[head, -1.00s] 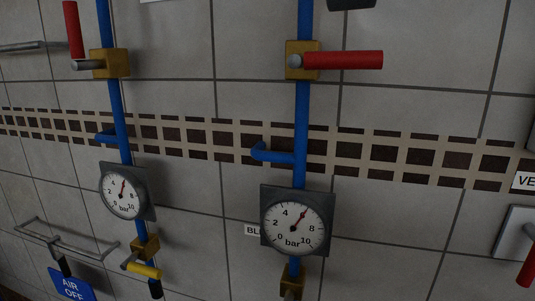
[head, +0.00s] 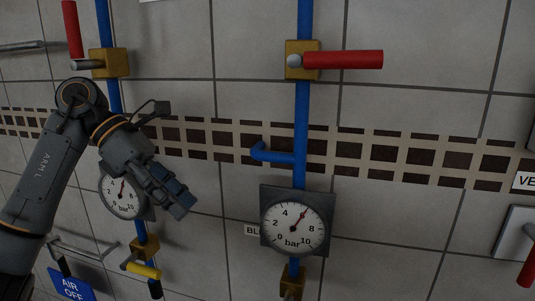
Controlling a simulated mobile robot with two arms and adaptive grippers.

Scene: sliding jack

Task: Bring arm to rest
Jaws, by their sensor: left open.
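My left arm comes in from the left, and its gripper (head: 179,203) points down and to the right in front of the tiled wall. The gripper is open, with nothing seen between its fingers. It partly covers the left gauge (head: 118,197) and the left blue pipe. My right gripper is out of the picture.
A right blue pipe (head: 301,115) carries a valve with a red handle (head: 345,60) turned sideways and a gauge (head: 293,225). The left pipe has an upright red handle (head: 71,30) and a lower yellow handle (head: 144,270). A blue "AIR OFF" sign (head: 72,286) is at lower left.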

